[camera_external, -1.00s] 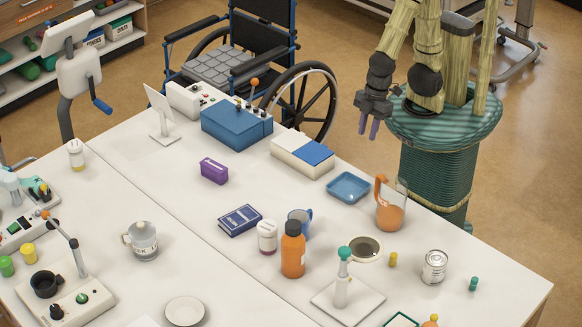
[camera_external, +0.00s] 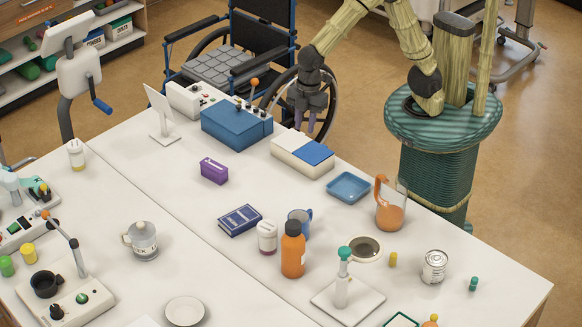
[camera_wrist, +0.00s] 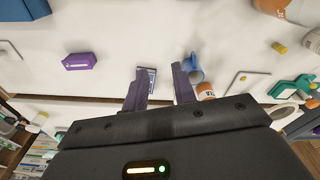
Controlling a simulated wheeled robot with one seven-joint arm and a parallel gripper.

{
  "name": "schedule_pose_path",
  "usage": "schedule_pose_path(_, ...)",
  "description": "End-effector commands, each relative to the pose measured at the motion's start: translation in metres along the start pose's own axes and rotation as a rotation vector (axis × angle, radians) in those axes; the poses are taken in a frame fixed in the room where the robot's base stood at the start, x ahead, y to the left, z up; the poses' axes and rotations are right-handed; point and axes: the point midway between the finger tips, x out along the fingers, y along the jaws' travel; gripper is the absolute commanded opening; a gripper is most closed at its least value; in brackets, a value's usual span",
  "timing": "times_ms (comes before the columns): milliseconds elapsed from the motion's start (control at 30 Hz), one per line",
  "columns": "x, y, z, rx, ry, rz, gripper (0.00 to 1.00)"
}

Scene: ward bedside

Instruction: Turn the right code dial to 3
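A blue box (camera_external: 236,125) stands at the far edge of the table, with an orange-tipped lever and several small dark knobs along its far top side. These may include the code dials, but their numbers are too small to read. Part of what looks like this box shows at the upper left of the wrist view (camera_wrist: 10,22). My gripper (camera_external: 308,112) is to the right of the box, above the table's far edge and in front of the wheelchair wheel. In the wrist view my gripper (camera_wrist: 160,90) is open, with nothing between its fingers.
A white control box (camera_external: 190,100) stands left of the blue box, and a white-and-blue box (camera_external: 302,155) stands to its right, below my gripper. A purple box (camera_external: 214,171), blue book (camera_external: 240,220) and orange bottle (camera_external: 293,252) are nearer. A wheelchair (camera_external: 240,65) stands behind.

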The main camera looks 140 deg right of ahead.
Motion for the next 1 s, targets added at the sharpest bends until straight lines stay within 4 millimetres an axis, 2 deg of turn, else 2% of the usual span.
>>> schedule_pose_path(33, 0.002, 0.027, -0.002, -0.017, -0.006, -0.011, 0.27)
schedule_pose_path(167, 0.002, 0.086, 0.0, -0.092, -0.014, -0.048, 0.27)
schedule_pose_path(267, 0.001, 0.133, 0.01, -0.148, -0.01, -0.078, 0.27)
schedule_pose_path(367, 0.001, 0.179, 0.027, -0.201, 0.005, -0.107, 0.27)
schedule_pose_path(467, 0.0, 0.224, 0.052, -0.25, 0.03, -0.134, 0.27)
schedule_pose_path(600, -0.002, 0.282, 0.102, -0.313, 0.079, -0.163, 0.27)
schedule_pose_path(667, -0.003, 0.305, 0.128, -0.34, 0.104, -0.172, 0.27)
schedule_pose_path(800, -0.005, 0.349, 0.2, -0.394, 0.174, -0.178, 0.27)
schedule_pose_path(900, -0.006, 0.372, 0.256, -0.428, 0.226, -0.17, 0.27)
schedule_pose_path(1000, -0.008, 0.383, 0.299, -0.456, 0.266, -0.159, 0.27)
